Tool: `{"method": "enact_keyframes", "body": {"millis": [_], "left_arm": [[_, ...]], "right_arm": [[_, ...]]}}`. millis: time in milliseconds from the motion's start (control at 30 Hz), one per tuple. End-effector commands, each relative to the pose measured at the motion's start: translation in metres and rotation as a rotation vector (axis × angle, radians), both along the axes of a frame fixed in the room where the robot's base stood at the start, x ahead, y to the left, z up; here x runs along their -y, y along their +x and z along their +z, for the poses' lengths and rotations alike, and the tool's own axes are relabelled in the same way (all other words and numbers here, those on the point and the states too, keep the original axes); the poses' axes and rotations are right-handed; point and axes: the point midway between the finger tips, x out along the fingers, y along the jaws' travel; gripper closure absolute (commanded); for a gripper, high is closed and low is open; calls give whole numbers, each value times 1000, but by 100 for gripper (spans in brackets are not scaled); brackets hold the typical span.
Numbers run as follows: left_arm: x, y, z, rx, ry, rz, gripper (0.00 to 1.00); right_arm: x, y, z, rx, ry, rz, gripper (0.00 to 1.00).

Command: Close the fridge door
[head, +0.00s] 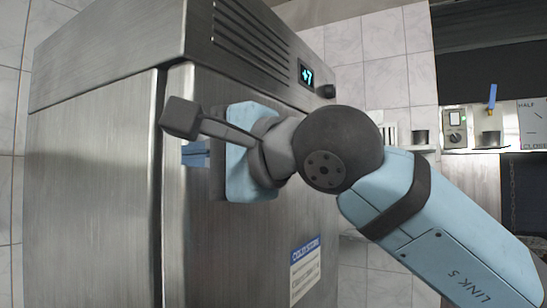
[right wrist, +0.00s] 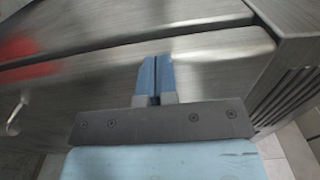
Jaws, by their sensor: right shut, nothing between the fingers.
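The stainless-steel fridge (head: 105,170) fills the left and middle of the head view. Its door (head: 240,255) is the brushed panel with a "COLD STORE" label, below a vent and a "+7" display. A dark narrow line runs down between the door's left edge and the side panel. The door looks shut or nearly shut; I cannot tell which. My right gripper (head: 190,153) is shut and empty, its blue fingers at the door's left edge. In the right wrist view the fingers (right wrist: 156,75) lie over the door panel (right wrist: 100,90), near the dark seam; contact is unclear. My left gripper is out of view.
A hook-like metal piece (right wrist: 16,115) shows on the left of the right wrist view. In the head view a shelf with a dark cup (head: 421,137) and a control panel (head: 455,128) stand behind my right arm. Tiled walls enclose the fridge.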

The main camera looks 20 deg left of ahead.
Motion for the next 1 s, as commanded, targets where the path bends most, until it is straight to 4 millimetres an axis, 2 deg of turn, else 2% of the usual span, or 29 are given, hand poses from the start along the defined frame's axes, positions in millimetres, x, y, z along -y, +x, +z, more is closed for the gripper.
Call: {"method": "enact_keyframes", "body": {"millis": [100, 333, 800, 1000], "left_arm": [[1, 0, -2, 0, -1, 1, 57], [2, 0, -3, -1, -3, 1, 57], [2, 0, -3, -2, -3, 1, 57], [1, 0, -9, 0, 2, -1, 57]], "right_arm": [[-22, 0, 0, 0, -2, 1, 100], [-42, 3, 1, 0, 1, -1, 100], [-46, 3, 1, 1, 2, 0, 100], [-36, 5, 0, 2, 6, 0, 100]]}}
